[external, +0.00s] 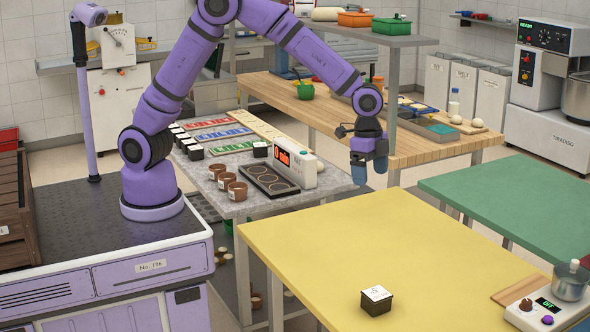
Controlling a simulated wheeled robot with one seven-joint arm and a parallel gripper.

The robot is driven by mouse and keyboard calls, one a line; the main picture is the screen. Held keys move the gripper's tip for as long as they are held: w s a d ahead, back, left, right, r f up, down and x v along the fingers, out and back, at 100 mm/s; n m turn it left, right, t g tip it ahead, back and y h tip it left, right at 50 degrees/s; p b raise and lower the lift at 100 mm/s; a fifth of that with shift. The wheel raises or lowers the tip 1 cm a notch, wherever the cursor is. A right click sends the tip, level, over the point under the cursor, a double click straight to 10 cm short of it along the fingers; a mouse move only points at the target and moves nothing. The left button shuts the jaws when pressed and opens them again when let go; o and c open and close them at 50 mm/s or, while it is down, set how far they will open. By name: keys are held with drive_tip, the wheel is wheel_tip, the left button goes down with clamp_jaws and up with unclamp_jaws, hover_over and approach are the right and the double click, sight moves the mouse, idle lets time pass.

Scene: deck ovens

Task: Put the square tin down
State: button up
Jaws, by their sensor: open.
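A small dark square tin with a white top (377,299) stands upright on the yellow table (330,245), near its front edge. A few dark marks show on its white top. My gripper (369,170) is open, its blue fingertips pointing down with nothing between them. It is up and behind the tin in the picture, well apart from it, near the far edge of the yellow table. Whether it is over that table or the gap behind it, I cannot tell.
A grey table (225,207) at left holds brown pots, coloured racks, a dark tray with round wells (268,180), a display unit (295,165) and several similar dark tins. A green table (510,200) is at right. A hotplate with a pot (570,282) stands front right. Most of the yellow table is bare.

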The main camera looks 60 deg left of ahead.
drive_tip(key=s+a+r+n+t, duration=0.1)
drive_tip(key=s+a+r+n, duration=0.1)
drive_tip(key=a+r, duration=0.55)
drive_tip(key=s+a+r+n+t, duration=0.1)
drive_tip(key=s+a+r+n, duration=0.2)
drive_tip(key=a, duration=0.8)
drive_tip(key=s+a+r+n, duration=0.2)
drive_tip(key=a+r, duration=0.5)
drive_tip(key=a, duration=0.2)
drive_tip(key=s+a+n+t, duration=0.1)
drive_tip(key=s+a+n, duration=0.2)
drive_tip(key=s+a, duration=0.4)
drive_tip(key=s+a+r+n+t+y, duration=0.1)
drive_tip(key=s+a+n, duration=0.2)
drive_tip(key=s+a, duration=0.4)
drive_tip(key=s, duration=0.4)
drive_tip(key=shift+s+a+n+t, duration=0.25)
drive_tip(key=shift+s+n+t, duration=0.15)
drive_tip(key=shift+r, duration=0.1)
drive_tip(key=shift+c, duration=1.2)
drive_tip(key=shift+w, duration=0.15)
